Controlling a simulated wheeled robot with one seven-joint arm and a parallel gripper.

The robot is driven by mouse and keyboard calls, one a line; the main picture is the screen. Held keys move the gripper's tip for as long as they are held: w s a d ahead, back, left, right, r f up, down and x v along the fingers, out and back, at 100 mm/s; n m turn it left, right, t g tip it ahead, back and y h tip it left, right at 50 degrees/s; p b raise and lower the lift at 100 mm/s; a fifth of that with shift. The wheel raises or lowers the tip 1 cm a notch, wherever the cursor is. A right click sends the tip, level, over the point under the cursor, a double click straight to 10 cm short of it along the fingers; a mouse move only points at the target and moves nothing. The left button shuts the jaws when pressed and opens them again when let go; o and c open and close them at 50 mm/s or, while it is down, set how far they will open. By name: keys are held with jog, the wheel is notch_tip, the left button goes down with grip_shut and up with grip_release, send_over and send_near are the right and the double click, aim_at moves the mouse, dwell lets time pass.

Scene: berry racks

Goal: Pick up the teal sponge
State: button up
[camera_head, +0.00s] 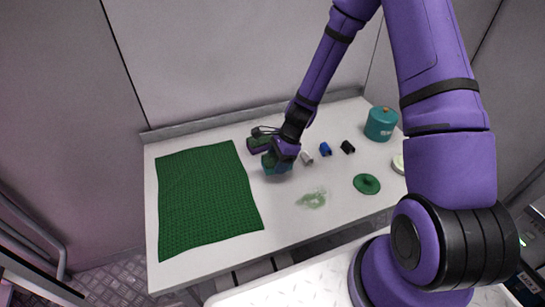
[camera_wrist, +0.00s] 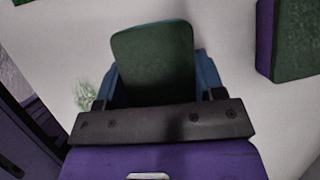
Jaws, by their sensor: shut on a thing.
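The teal sponge (camera_head: 278,167), with a dark green scouring face, is in the head view below my gripper (camera_head: 281,156). The near end of the sponge is hidden by the bar. I cannot tell whether it touches the table or is slightly above it.
A purple sponge with a green face (camera_head: 258,144) lies close by on the left. A green mat (camera_head: 205,200) covers the table's left. Small white, blue (camera_head: 326,149) and black items, a teal pot (camera_head: 380,124), a green lid (camera_head: 367,184) and a pale green tangle (camera_head: 313,199) lie right.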

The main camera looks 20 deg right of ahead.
jog(key=s, duration=0.8)
jog(key=s+d+r, duration=0.1)
jog(key=s, duration=0.3)
jog(key=shift+s+r, duration=0.1)
jog(key=shift+s, duration=0.15)
jog(key=shift+d, duration=0.1)
